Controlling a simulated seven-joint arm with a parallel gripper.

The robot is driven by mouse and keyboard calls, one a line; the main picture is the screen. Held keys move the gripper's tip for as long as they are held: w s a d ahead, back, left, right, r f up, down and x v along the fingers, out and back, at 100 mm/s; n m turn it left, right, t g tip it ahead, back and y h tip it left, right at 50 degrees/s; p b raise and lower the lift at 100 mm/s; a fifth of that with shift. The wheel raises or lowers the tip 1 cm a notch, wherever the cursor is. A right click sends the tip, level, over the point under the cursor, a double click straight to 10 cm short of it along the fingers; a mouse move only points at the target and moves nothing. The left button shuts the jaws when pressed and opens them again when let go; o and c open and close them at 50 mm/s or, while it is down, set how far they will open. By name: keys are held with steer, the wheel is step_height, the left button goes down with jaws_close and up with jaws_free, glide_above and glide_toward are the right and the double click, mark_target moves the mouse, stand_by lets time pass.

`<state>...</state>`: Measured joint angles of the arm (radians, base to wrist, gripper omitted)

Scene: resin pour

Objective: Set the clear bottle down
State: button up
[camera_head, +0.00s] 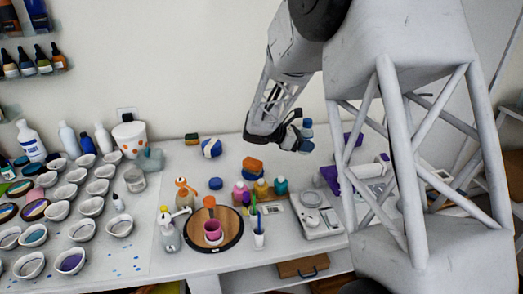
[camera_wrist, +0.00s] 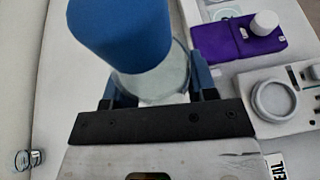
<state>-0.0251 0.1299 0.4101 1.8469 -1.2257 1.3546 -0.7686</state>
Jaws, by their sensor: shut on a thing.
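The clear bottle (camera_wrist: 160,82) has a wide blue cap (camera_wrist: 120,32) and fills the upper middle of the wrist view. My gripper (camera_wrist: 153,88) is shut on its clear body, with one blue finger on each side. In the head view my gripper (camera_head: 298,135) is at the end of the arm, right of centre, in front of the back of the white table (camera_head: 350,258). The bottle appears to be held above the tabletop. In the head view it is small and partly hidden by the gripper, so its tilt is hard to tell.
A round dark-rimmed board (camera_head: 232,236) holds a pink cup (camera_head: 213,230). Coloured bottles stand behind it. A scale (camera_head: 318,222) and a purple item (camera_wrist: 238,38) lie to the right. Many small cups (camera_head: 70,262) crowd the left. The table's back middle has some bare room.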

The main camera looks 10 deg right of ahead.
steer(key=w+a+n+t+y, duration=0.1)
steer(key=w+a+n+t, duration=0.1)
steer(key=a, duration=1.2)
steer(key=w+a+n+t, duration=0.3)
steer(key=a+t, duration=0.1)
steer(key=a, duration=1.1)
steer(key=w+a+n+t+y, duration=0.1)
steer(key=w+a+n+t, duration=0.2)
steer(key=a, duration=1.2)
steer(key=shift+r+y, duration=0.15)
steer(key=shift+y, duration=0.15)
steer(key=shift+f, duration=3.1)
steer(key=shift+f, duration=1.9)
steer(key=shift+f, duration=0.15)
